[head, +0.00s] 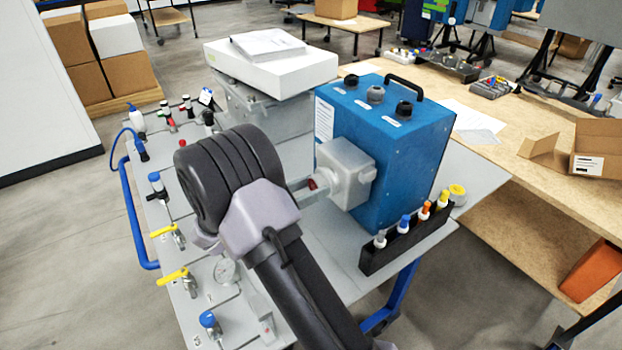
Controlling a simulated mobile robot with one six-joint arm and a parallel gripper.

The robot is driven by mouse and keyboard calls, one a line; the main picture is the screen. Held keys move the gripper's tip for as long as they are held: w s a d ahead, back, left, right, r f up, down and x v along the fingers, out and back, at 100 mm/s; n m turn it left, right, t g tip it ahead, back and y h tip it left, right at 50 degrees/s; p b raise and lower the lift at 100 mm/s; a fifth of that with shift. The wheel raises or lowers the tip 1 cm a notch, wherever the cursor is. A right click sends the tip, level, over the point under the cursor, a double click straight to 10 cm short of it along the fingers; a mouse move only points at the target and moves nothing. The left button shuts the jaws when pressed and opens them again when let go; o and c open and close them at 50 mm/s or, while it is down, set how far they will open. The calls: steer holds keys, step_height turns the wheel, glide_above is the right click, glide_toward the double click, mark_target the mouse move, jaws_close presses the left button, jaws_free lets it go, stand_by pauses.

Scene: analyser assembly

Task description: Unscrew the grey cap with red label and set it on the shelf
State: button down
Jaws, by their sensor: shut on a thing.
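My gripper (307,187) is in the middle of the head view, in front of the blue box. It is shut on the grey cap with red label (312,184). Only a small dark-red patch of the cap shows between the pale grey fingers. The rest of it, and anything under it, is hidden by the fingers and my arm. I cannot tell whether the cap is still on its thread. I cannot tell which surface is the shelf.
The blue box (415,165) stands close behind my gripper. A black rack (408,246) holds several colour-capped bottles at the front right of the grey table (480,178). A white case (270,68) stands behind. Yellow-handled valves (172,277) and a gauge (225,270) line the left.

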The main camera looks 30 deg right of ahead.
steer(key=n+p, duration=0.2)
steer(key=n, duration=0.1)
steer(key=shift+r+n, duration=0.15)
steer(key=shift+n, duration=0.25)
steer(key=n+p, duration=0.3)
steer(key=shift+n, duration=0.3)
steer(key=n+p, duration=0.2)
steer(key=n, duration=0.2)
steer(key=n+p, duration=0.2)
steer(key=n, duration=0.2)
steer(key=c, duration=1.3)
jaws_free()
steer(key=shift+f, duration=0.25)
steer(key=c, duration=0.8)
steer(key=shift+a, duration=0.7)
steer(key=shift+s+a+b, duration=0.1)
steer(key=shift+a+b, duration=0.3)
steer(key=shift+a, duration=3.4)
